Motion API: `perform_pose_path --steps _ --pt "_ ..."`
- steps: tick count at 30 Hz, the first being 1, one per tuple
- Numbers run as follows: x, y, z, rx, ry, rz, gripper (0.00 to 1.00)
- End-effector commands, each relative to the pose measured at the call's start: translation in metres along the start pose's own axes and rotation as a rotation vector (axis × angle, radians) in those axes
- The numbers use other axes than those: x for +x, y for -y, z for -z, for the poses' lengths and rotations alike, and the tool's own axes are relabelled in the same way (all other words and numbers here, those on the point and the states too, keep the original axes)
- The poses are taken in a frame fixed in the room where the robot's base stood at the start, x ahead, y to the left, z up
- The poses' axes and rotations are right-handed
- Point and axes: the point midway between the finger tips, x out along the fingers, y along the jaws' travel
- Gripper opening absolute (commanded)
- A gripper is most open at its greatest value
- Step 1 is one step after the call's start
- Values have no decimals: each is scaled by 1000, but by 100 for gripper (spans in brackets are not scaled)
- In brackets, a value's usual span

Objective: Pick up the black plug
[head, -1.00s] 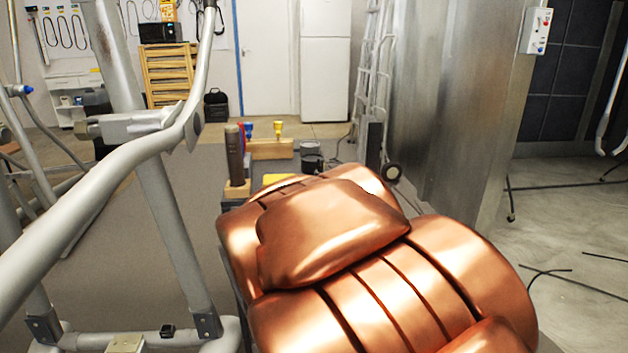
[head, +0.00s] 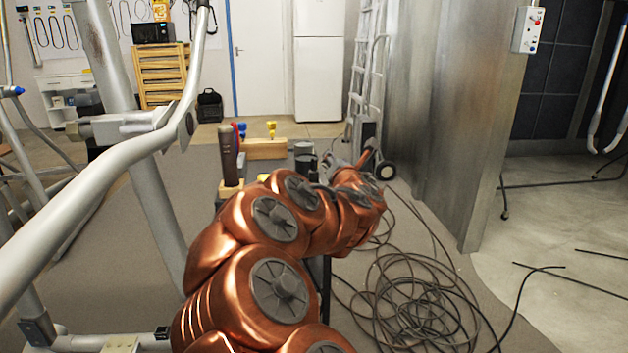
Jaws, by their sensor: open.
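I cannot pick out the black plug for certain. A small black piece (head: 162,333) sits on the pale base of the elliptical frame at the lower left, and it is too small to identify. My copper arm reaches up from the bottom centre and bends to the right. My gripper (head: 350,184) seems to be the dark grey part at its far end, partly hidden among the arm links. It is open, above the floor near the workbench items, well apart from the small black piece.
The elliptical's grey tubes (head: 150,190) stand close on the left. A tangle of black cable (head: 415,300) covers the floor at right. A wooden tool block (head: 264,148) and dark cylinders are beyond my arm. A metal wall (head: 440,110) and ladder (head: 362,75) stand behind.

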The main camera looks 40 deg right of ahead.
Motion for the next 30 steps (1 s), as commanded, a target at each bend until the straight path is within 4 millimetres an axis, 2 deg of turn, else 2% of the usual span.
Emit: perform_pose_path --steps 6,12,19,30 --pt "10 2 15 -351 -54 -205 41" --pt "7 4 36 -533 -92 -345 41" --pt "8 3 45 -593 -103 -402 41" --pt "30 -5 51 -592 -103 -402 41"
